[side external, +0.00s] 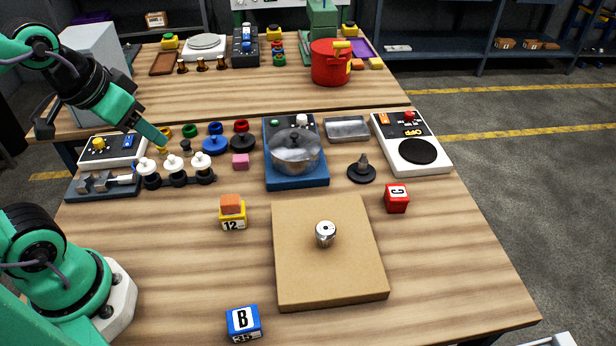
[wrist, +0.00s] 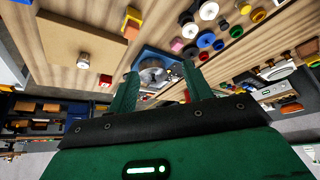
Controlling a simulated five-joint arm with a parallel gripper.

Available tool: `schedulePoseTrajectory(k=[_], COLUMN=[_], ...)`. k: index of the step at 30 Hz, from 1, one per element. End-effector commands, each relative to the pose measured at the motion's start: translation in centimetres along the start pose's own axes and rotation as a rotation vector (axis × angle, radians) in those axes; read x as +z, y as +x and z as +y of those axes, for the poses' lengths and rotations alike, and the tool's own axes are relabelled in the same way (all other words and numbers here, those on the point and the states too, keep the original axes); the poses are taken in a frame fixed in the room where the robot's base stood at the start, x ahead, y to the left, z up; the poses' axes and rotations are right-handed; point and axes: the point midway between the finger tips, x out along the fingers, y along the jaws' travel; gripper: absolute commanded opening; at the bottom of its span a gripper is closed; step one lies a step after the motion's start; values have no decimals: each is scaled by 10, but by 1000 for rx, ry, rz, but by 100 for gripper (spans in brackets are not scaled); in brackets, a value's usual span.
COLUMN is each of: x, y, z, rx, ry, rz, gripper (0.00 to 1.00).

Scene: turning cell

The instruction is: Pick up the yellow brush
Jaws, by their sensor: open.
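I cannot make out a yellow brush for certain in either view. Small yellow parts (side external: 164,132) stand at the back left of the near table, close to my gripper's tip, but they look like rings or pegs. My gripper (side external: 152,133) is at the upper left in the side view, raised above the back left of the table. In the wrist view my gripper (wrist: 160,88) shows two green fingers spread apart with nothing held between them. Past the fingers is the metal pot (wrist: 152,72) on a blue base.
White-topped pegs (side external: 173,163) and coloured rings (side external: 214,140) crowd the back left. The pot on its blue unit (side external: 296,183) stands mid-table. A brown board (side external: 295,278) bears a metal knob (side external: 325,232). Lettered blocks (side external: 397,198) stand around it. The right front table is clear.

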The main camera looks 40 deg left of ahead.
Motion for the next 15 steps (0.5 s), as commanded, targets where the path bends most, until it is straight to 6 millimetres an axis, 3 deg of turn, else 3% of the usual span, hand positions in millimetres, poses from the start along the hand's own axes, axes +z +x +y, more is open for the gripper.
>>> schedulePoseTrajectory(k=[8, 15], x=[-21, -44], y=[15, 38], z=[-20, -52], rx=[-28, -44], ry=[65, 154], rz=[-67, -151], gripper=[50, 50])
